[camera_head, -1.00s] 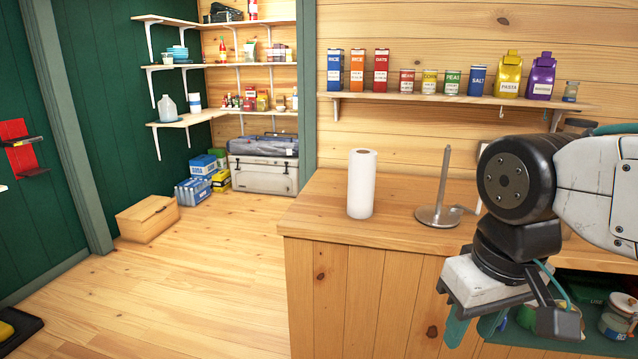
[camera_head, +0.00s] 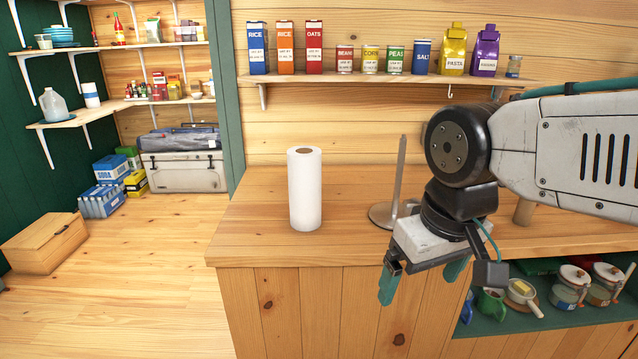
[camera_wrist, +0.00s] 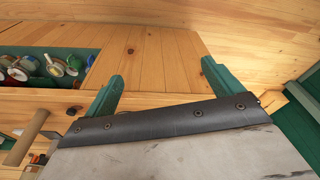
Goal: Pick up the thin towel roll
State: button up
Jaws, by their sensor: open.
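The thin towel roll (camera_head: 304,190) is white and stands upright on the wooden counter (camera_head: 255,217), near its left end. My gripper (camera_head: 422,284) is in front of the counter, to the right of the roll and lower than it, pointing down. Its two green fingers are apart and nothing is between them. In the wrist view the open fingers of my gripper (camera_wrist: 158,82) show against the wooden counter front and floor. The towel roll does not show in the wrist view.
A metal towel holder (camera_head: 398,185) with an upright rod stands right of the roll, partly behind my arm. A shelf (camera_head: 380,78) with boxes and cans hangs above the counter. A lower green shelf (camera_head: 540,318) holds jars and mugs. Open floor lies at left.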

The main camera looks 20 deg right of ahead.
aim_at(308, 178)
jog(key=shift+o, duration=0.2)
jog(key=w+a+f+t, duration=0.1)
jog(key=w+t, duration=0.6)
jog(key=w, duration=1.8)
jog(key=shift+w+f+t, duration=0.3)
jog(key=shift+f, duration=0.2)
jog(key=w+t, duration=0.2)
jog(key=w, duration=0.2)
jog(key=w+a+f+t, duration=0.1)
jog(key=w+t, duration=0.1)
jog(key=w, duration=0.3)
jog(key=w+t, duration=0.3)
jog(key=w, duration=0.1)
jog(key=shift+w+a+f, duration=0.15)
jog(key=shift+w+a, duration=0.05)
jog(key=shift+w+t, duration=0.5)
jog(key=shift+t, duration=0.1)
jog(key=w, duration=0.7)
jog(key=shift+w+d, duration=0.15)
jog(key=shift+w, duration=0.25)
jog(key=c, duration=1.3)
jog(key=shift+r, duration=0.2)
